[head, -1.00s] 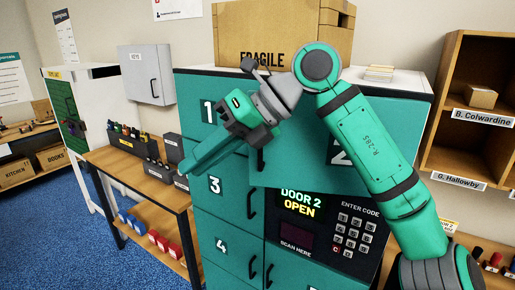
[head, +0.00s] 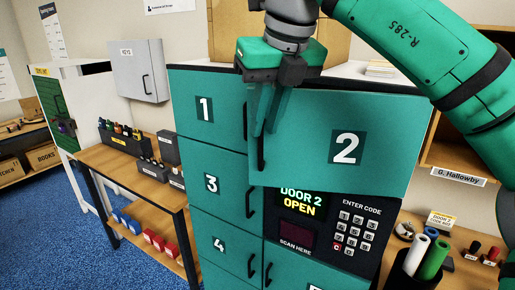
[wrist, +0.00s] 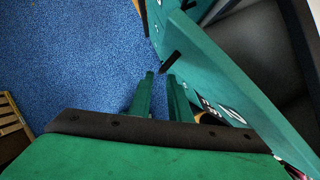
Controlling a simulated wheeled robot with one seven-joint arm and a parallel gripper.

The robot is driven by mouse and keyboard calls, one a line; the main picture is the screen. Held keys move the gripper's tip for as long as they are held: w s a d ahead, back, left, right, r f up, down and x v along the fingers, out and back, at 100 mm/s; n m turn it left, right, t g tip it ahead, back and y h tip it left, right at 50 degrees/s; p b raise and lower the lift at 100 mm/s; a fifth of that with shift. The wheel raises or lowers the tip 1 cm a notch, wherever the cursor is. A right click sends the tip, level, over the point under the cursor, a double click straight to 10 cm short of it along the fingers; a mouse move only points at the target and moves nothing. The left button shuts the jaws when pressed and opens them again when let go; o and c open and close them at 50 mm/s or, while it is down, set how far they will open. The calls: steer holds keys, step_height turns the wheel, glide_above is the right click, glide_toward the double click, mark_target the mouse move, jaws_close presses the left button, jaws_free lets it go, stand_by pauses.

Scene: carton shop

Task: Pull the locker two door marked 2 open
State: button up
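The teal door 2 (head: 300,150) is at the top right of the locker block, with a white 2 on a dark square. It stands ajar; the wrist view shows its panel (wrist: 225,85) swung out, with a dark grey space behind. Its black upright handle (head: 261,152) is near its left edge. My gripper (head: 264,122) points down in front of that edge, at the handle's upper part. In the wrist view its two fingers (wrist: 160,76) are apart, with the handle (wrist: 170,49) just beyond the tips. I cannot tell whether they touch it.
A keypad panel (head: 328,226) below reads DOOR 2 OPEN. Doors 1 (head: 204,108), 3 (head: 211,184) and 4 (head: 219,245) look closed. A carton (head: 335,42) sits on top. A wooden bench (head: 128,171) stands left; blue carpet (head: 75,235) lies free.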

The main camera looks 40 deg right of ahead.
mark_target(262, 146)
steer(key=shift+s+x, duration=0.2)
steer(key=shift+x, duration=3.55)
steer(key=shift+w+d+f, duration=0.1)
steer(key=shift+d+f, duration=0.05)
jaws_close()
